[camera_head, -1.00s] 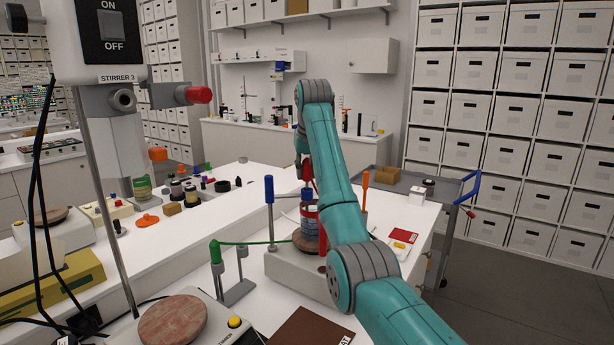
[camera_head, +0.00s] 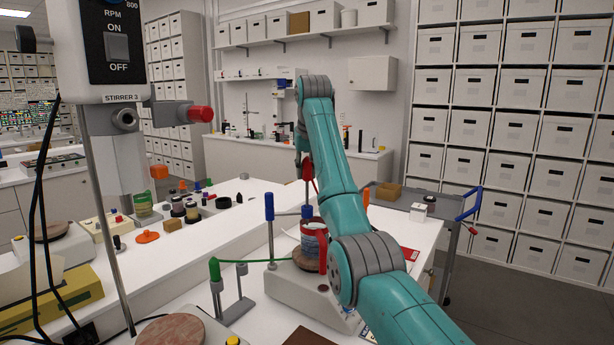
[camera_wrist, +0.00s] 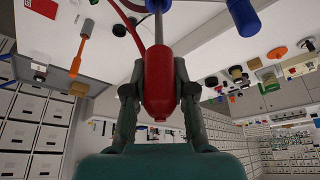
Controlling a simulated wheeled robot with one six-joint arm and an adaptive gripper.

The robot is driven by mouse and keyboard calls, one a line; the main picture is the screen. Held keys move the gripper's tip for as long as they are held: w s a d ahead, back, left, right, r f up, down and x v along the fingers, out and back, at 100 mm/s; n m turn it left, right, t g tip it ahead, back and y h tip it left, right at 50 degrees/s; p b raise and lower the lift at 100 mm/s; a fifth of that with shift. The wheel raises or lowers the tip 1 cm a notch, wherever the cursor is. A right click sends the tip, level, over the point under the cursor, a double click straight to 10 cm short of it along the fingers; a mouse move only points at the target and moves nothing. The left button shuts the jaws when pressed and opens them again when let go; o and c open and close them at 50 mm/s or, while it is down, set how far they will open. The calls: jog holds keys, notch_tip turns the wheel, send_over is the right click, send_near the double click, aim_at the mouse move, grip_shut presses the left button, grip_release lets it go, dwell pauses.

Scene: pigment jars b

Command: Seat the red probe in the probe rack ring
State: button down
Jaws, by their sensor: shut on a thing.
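The red probe (camera_wrist: 159,80) is held between the fingers of my gripper (camera_wrist: 158,92), with its thin metal rod pointing away from the palm. In the head view the red probe (camera_head: 307,169) shows beside my arm, above the jar area, and my gripper is mostly hidden by the arm. What looks like the probe rack (camera_head: 236,308) is a small grey stand with two posts, at the front left of the hotplate. A green probe (camera_head: 214,269) stands at its left post. The other post's top looks empty; the ring itself is too small to make out.
A jar (camera_head: 313,243) stands on the white hotplate (camera_head: 290,285), beside a blue-topped post (camera_head: 269,207). A green cable crosses from rack to hotplate. The stirrer stand (camera_head: 118,150) rises at left. An orange handle (camera_head: 366,196) is behind the arm. White bench between is partly clear.

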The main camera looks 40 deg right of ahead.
jog(key=shift+r, duration=4.4)
jog(key=shift+s, duration=0.1)
